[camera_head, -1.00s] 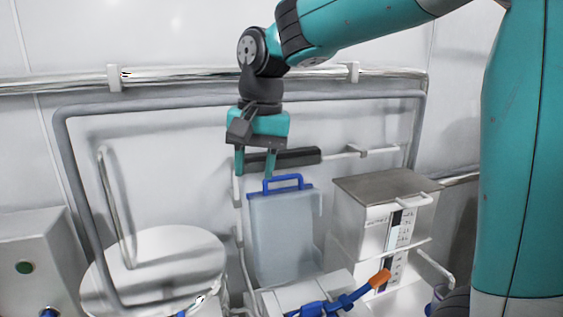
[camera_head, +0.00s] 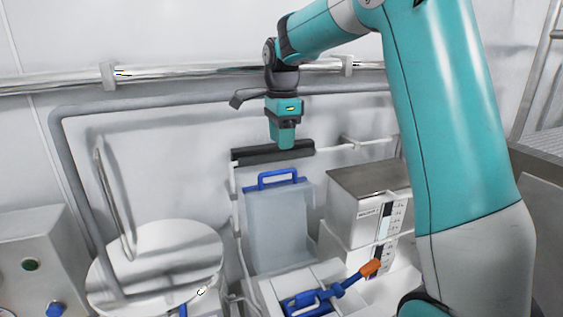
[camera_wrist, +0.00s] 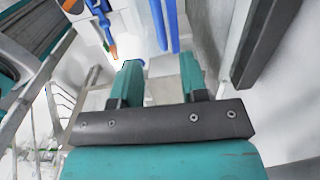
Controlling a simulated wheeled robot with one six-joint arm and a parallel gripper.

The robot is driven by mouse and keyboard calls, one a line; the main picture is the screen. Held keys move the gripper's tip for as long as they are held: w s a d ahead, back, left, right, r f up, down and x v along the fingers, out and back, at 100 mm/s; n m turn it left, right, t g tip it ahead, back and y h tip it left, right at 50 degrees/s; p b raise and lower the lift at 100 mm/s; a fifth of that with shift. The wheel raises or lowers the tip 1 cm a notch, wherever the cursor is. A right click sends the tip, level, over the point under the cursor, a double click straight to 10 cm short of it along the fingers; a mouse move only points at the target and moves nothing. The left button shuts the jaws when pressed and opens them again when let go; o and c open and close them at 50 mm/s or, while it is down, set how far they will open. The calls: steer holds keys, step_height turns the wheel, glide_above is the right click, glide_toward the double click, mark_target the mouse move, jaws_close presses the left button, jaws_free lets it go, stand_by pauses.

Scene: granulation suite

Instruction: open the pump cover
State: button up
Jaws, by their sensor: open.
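A translucent grey panel (camera_head: 277,228) with a blue handle (camera_head: 280,177) on its top edge stands upright over a white housing; it appears to be the pump cover. Two blue bars (camera_wrist: 165,22), probably this handle, lie ahead of my fingers in the wrist view. My gripper (camera_head: 286,146) points down above the handle, apart from it. In the wrist view my gripper (camera_wrist: 160,78) has its two teal fingers spread with nothing between them. In the head view the fingers overlap side-on.
A blue lever with an orange tip (camera_head: 370,267) rises from the white housing (camera_head: 268,296). A grey-lidded box (camera_head: 368,182) stands to the right, a round white lid (camera_head: 155,250) to the left. A black bar (camera_head: 250,156) and wall pipe (camera_head: 200,77) run behind.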

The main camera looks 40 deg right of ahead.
step_height(320, 180, down, 8)
steer(key=shift+r+p, duration=0.25)
steer(key=shift+p, duration=0.45)
jaws_close()
